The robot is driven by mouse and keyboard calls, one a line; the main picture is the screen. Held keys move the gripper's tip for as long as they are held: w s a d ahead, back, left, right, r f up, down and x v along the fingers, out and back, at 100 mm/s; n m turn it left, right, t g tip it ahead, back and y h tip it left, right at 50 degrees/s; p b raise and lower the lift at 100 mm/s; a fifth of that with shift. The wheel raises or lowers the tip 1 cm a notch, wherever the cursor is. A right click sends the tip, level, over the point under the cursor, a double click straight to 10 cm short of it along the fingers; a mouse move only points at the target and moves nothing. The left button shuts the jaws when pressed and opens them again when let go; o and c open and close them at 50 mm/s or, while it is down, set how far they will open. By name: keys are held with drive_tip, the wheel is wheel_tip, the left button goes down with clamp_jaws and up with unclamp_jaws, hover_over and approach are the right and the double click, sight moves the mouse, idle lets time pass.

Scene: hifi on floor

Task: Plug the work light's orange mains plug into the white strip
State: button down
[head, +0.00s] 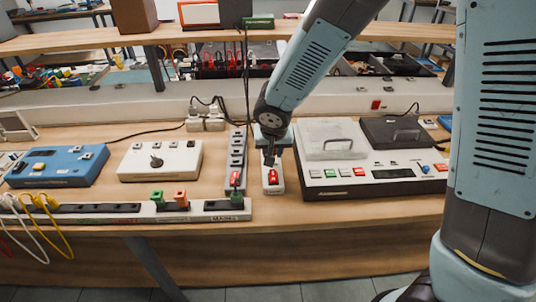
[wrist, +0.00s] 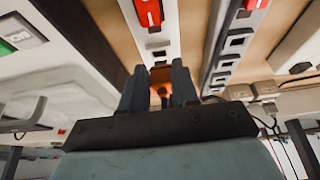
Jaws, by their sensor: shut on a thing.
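My gripper (head: 269,155) is over the far end of a short white strip (head: 273,188) with a red switch at its near end. In the wrist view, the two dark fingers (wrist: 157,88) are shut on the orange plug (wrist: 161,76), of which only a small part shows between them. The white strip (wrist: 172,40) runs straight ahead of the fingers, with a socket close to the plug. I cannot tell whether the plug touches or enters the strip. In the head view the held plug is hidden by my gripper.
A grey strip (head: 237,158) stands left of the white one. A white-topped box (head: 330,174) stands close on its right. White adapters (head: 205,119) with black cables stand behind.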

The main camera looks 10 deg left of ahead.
drive_tip(key=shift+r, duration=1.2)
drive_tip(key=shift+w, duration=0.2)
